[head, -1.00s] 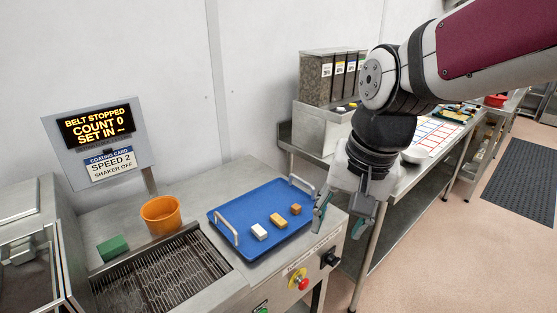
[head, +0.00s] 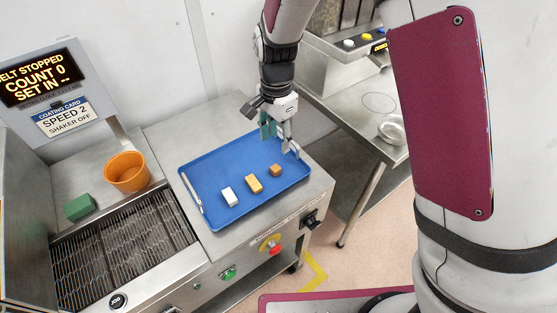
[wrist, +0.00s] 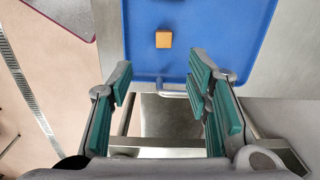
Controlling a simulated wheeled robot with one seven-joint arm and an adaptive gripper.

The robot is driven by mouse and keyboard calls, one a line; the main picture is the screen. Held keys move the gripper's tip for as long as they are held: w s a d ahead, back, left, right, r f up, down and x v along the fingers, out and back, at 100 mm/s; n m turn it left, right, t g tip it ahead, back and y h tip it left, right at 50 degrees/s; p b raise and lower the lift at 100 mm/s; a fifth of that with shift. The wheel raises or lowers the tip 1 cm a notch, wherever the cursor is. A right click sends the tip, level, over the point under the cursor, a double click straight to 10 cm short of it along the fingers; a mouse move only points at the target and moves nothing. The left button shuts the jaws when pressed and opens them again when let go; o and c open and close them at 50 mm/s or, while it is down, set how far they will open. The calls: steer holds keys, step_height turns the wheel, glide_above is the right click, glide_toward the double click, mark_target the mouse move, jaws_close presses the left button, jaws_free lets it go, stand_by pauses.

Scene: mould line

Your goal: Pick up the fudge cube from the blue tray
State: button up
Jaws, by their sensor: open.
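The fudge cube (head: 276,170) is the small brown cube at the right of a row of three pieces on the blue tray (head: 212,165). It also shows alone in the wrist view (wrist: 163,39), above the gap between my fingers. My gripper (head: 279,140) is open and empty over the tray's far right end. In the wrist view, my gripper (wrist: 164,82) has its green-padded fingers wide apart, with the tray's metal handle (wrist: 172,88) between them. The cube lies beyond the fingertips, untouched.
A white block (head: 229,197) and a golden block (head: 254,184) lie left of the cube. A wire belt (head: 125,255), an orange cup (head: 127,172) and a green block (head: 79,207) are farther left. A second steel table (head: 345,105) stands right of a gap.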

glide_above(274, 169)
steer(key=f, duration=0.4)
steer(key=d+f, duration=0.1)
steer(key=f, duration=0.1)
steer(key=shift+s+f, duration=0.1)
steer(key=shift+f, duration=0.3)
steer(key=shift+a+f+p, duration=0.2)
steer(key=shift+f+p, duration=0.05)
steer(key=shift+f, duration=0.65)
steer(key=shift+a+f+p, duration=0.2)
steer(key=shift+f+p, duration=0.1)
steer(key=shift+f, duration=0.65)
steer(key=shift+a+f+p, duration=0.2)
steer(key=shift+f+p, duration=0.05)
steer(key=shift+f, duration=0.65)
steer(key=c, duration=0.9)
